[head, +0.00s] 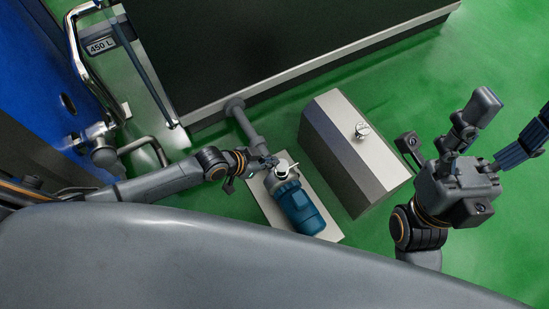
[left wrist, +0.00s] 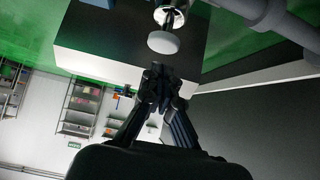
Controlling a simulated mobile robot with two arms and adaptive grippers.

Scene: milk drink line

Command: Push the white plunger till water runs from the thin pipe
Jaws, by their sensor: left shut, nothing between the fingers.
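The white plunger (left wrist: 163,42) shows in the left wrist view as a round white knob on a shiny metal fitting (left wrist: 171,15). It is just beyond the tips of my left gripper (left wrist: 158,72), with a visible gap in the picture; the depth is hard to judge. The left gripper is shut and empty. My right gripper (head: 500,125) is open and empty at the right. I cannot make out the thin pipe's outlet or any water.
The blue pump motor (head: 301,208) stands on a pale base plate (head: 326,231). A grey box (head: 335,118) with a silver cap (head: 362,130) is to its right. A large dark tank (head: 270,45) fills the back. Green floor is free at the right.

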